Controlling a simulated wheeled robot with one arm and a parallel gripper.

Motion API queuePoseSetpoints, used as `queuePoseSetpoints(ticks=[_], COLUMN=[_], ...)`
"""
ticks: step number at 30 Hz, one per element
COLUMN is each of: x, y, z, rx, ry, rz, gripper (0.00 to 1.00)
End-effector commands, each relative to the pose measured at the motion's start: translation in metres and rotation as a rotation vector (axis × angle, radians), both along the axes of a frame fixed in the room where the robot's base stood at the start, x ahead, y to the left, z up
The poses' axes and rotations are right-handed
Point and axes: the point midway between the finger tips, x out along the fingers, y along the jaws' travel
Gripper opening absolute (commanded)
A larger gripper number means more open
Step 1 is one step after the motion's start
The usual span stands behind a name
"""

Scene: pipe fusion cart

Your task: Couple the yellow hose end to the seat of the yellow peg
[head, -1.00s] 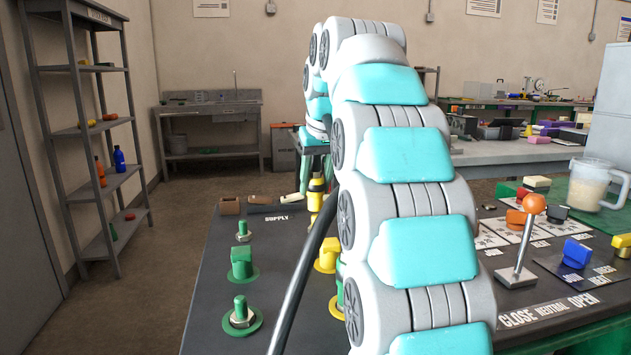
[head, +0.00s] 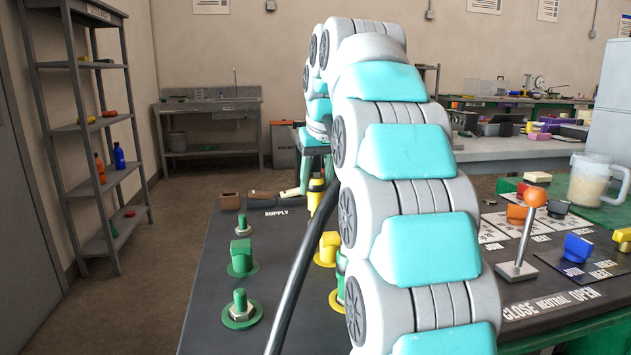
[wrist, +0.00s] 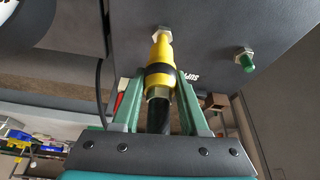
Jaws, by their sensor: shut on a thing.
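My gripper (wrist: 160,76) is shut on the yellow hose end (wrist: 160,55), with one green finger on each side. The hose end has a black band and a metal hex nut, and the black hose runs down from it. Its far tip is close to a metal nut on the dark panel in the wrist view; I cannot tell whether they touch. In the head view the yellow hose end (head: 315,197) shows beside my arm, above the dark cart top. A yellow peg seat (head: 327,248) stands nearer, partly behind my arm and the black hose (head: 300,270).
Several green pegs (head: 241,257) stand on the left of the cart (head: 215,300). Brown blocks (head: 230,202) lie near the SUPPLY label. A lever with an orange knob (head: 535,197) and a clear jug (head: 594,180) stand at the right. My arm blocks the middle.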

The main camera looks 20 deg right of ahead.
Motion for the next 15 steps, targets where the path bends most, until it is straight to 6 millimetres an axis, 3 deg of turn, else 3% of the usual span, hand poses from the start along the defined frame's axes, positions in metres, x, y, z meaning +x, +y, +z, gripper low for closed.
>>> queuePoseSetpoints(ticks=[15], x=[-0.001], y=[0.0], z=[-0.013], rx=[0.0], ry=[0.002], rz=[0.0], gripper=[0.0])
